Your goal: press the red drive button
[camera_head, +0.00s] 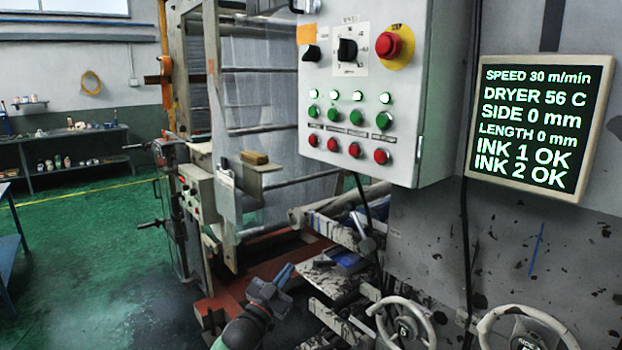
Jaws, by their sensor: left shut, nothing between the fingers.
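A light grey control box (436,130) hangs at the upper middle. Its bottom row holds several red buttons, from the left one (313,140) to the right one (381,156). Above them are green buttons (384,120) and small lit lamps (385,98). A large red mushroom button (389,45) sits on a yellow disc at the top right. The labels are too small to tell which is the drive button. My left gripper (286,272) is shut and empty, well below the box and touching no button. My right gripper is out of view.
A display (541,127) right of the box reads speed 30 m/min, dryer 56 C, lengths 0 mm, inks OK. Two handwheels (405,325) and rollers (345,204) lie below the box. A wooden block (256,158) rests on the machine. Green floor (90,255) is open at left.

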